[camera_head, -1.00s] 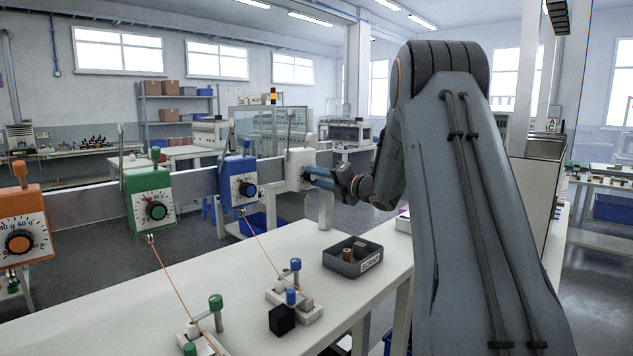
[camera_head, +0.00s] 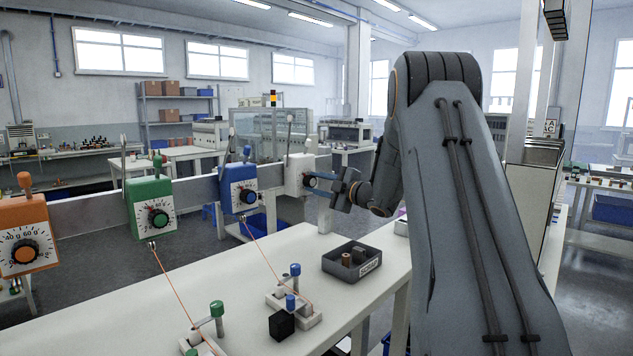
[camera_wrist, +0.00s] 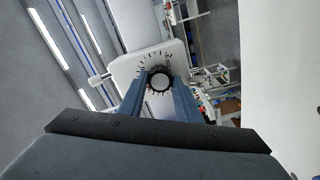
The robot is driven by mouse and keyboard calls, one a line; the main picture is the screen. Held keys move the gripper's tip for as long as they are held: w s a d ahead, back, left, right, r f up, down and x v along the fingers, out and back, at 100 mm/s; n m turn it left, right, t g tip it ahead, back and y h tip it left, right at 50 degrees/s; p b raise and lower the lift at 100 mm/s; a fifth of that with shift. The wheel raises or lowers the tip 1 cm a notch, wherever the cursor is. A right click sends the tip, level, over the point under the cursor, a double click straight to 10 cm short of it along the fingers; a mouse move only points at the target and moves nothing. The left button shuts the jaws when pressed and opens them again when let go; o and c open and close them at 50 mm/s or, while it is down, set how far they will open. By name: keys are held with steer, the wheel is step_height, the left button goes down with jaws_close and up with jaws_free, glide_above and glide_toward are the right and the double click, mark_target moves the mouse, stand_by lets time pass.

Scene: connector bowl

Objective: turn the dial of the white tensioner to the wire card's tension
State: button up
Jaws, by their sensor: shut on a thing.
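The white tensioner (camera_head: 296,172) hangs on the grey rail at the right end of the row in the head view. The dial's setting is too small to read. I cannot make out a wire card in these frames.
Blue (camera_head: 239,187), green (camera_head: 150,207) and orange (camera_head: 22,235) tensioners hang along the rail to the left. On the white table stand a dark grey bin (camera_head: 350,262), a black block (camera_head: 281,325) and wire fixtures with blue and green knobs. Wires run from the blue and green tensioners.

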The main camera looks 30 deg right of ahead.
steer(key=m+p, duration=0.3)
steer(key=m, duration=0.3)
steer(key=shift+d+r, duration=0.1)
steer(key=m+p, duration=0.2)
steer(key=m, duration=0.3)
steer(key=shift+m, duration=0.3)
stand_by(0.3)
steer(key=o, duration=1.1)
steer(key=shift+c, duration=0.2)
steer(key=b+v, duration=0.2)
steer(key=v, duration=0.6)
